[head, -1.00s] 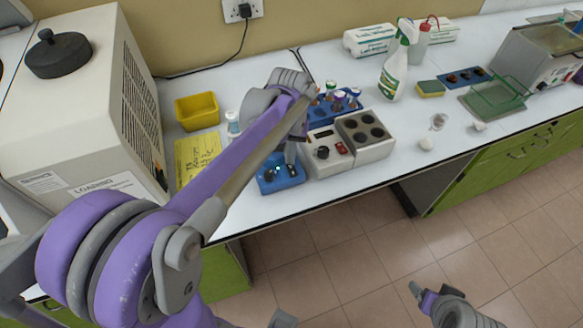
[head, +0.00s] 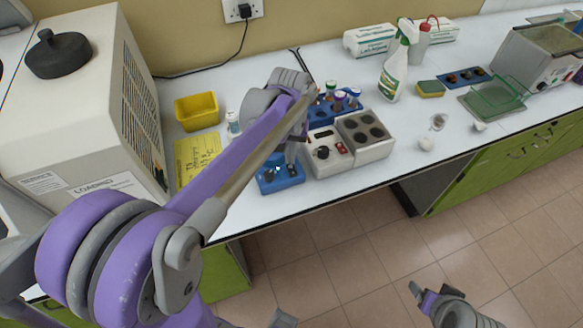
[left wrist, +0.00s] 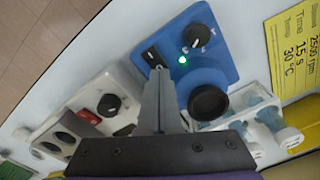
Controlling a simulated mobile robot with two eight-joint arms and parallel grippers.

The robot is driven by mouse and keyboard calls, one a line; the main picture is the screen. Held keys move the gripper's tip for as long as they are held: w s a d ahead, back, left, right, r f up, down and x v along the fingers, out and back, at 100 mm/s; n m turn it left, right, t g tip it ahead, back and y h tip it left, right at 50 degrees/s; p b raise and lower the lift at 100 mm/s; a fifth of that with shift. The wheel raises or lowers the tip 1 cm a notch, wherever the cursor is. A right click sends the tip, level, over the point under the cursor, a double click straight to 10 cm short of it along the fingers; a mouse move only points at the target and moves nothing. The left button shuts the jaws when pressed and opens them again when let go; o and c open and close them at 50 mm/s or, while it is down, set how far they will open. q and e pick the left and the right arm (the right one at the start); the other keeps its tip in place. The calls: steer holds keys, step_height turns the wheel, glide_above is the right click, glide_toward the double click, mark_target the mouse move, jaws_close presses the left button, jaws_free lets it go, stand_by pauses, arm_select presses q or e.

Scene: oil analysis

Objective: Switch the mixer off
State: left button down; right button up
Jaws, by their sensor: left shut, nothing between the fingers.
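The mixer is a small blue box (head: 268,184) on the white bench, left of the white heating block. In the left wrist view the mixer (left wrist: 222,62) shows a black knob, a lit green light (left wrist: 182,60), a black cup head (left wrist: 209,102) and a black rocker switch (left wrist: 153,57). My left gripper (head: 291,156) is above the mixer, shut and empty. In the left wrist view its fingertips (left wrist: 159,76) are right by the rocker switch; I cannot tell whether they touch it. My right gripper (head: 424,293) is low over the floor, its jaws unclear.
The white heating block (head: 375,153) stands right beside the mixer, with a blue vial rack (head: 322,117) behind it. A yellow note (head: 196,155) and yellow tray (head: 197,110) lie to the left. A large beige machine (head: 85,100) fills the bench's left end.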

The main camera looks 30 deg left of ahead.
mark_target(290, 166)
arm_select(q)
steer(key=shift+f+b, duration=0.6)
steer(key=shift+f, duration=0.35)
arm_select(e)
steer(key=shift+s+f, duration=0.2)
steer(key=shift+f, duration=0.5)
arm_select(q)
steer(key=shift+r, duration=0.1)
steer(key=shift+r+p, duration=2)
steer(key=shift+r, duration=1.55)
steer(key=shift+f, duration=0.1)
arm_select(e)
steer(key=r, duration=0.1)
steer(key=w+r, duration=0.1)
steer(key=r, duration=0.1)
steer(key=w+r, duration=0.1)
steer(key=r, duration=0.1)
steer(key=shift+r, duration=0.15)
arm_select(q)
steer(key=s+d+f+m+t, duration=0.2)
steer(key=s+d+t, duration=0.1)
steer(key=s, duration=0.4)
steer(key=s+d+f+m+t, duration=0.2)
steer(key=s+d+f, duration=0.1)
steer(key=s, duration=0.4)
steer(key=shift+d+t, duration=0.4)
